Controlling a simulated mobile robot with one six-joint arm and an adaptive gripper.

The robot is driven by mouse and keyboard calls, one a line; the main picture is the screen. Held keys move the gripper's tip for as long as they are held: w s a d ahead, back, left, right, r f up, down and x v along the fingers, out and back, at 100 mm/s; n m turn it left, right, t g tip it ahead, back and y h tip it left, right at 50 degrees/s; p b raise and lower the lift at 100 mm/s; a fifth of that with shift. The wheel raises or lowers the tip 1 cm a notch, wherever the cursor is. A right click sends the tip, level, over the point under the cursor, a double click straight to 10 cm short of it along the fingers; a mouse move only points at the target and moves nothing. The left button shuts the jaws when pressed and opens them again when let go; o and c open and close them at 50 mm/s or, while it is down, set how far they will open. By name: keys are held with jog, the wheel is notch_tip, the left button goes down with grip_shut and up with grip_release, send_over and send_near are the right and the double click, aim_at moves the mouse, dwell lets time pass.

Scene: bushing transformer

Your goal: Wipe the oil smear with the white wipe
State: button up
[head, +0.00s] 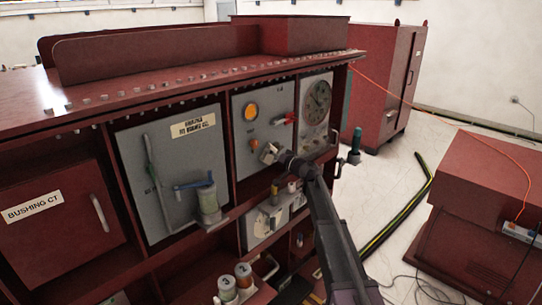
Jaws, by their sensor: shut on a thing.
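My gripper (274,156) is at the lower part of the grey panel (268,97) that carries the round yellow window. It is shut on a small pale piece, which looks like the white wipe (267,152). The wipe is at or very close to the panel face; I cannot tell whether it touches. A small dark brown spot (253,144) shows on the panel just up and left of the wipe, and may be the oil smear. My gripper and arm hide part of the panel's lower edge.
Above my gripper are the yellow window (250,112) and a red handle (284,119). A round gauge (317,102) is to the right. A blue-handled valve (195,184) sticks out at left. Jars (244,275) stand below. An orange cable (440,112) crosses at right.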

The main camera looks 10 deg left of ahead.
aim_at(286, 143)
jog(key=shift+w, duration=0.15)
jog(key=shift+w+d, duration=1.15)
jog(key=shift+w, duration=0.25)
jog(key=shift+w, duration=0.1)
jog(key=shift+w+d+r, duration=0.1)
jog(key=shift+w+d, duration=0.45)
jog(key=shift+w, duration=0.2)
jog(key=shift+w+d, duration=0.5)
jog(key=shift+w, duration=0.2)
jog(key=shift+w+d, duration=0.15)
jog(key=shift+w, duration=0.05)
jog(key=shift+w+d, duration=1.05)
jog(key=shift+w, duration=0.2)
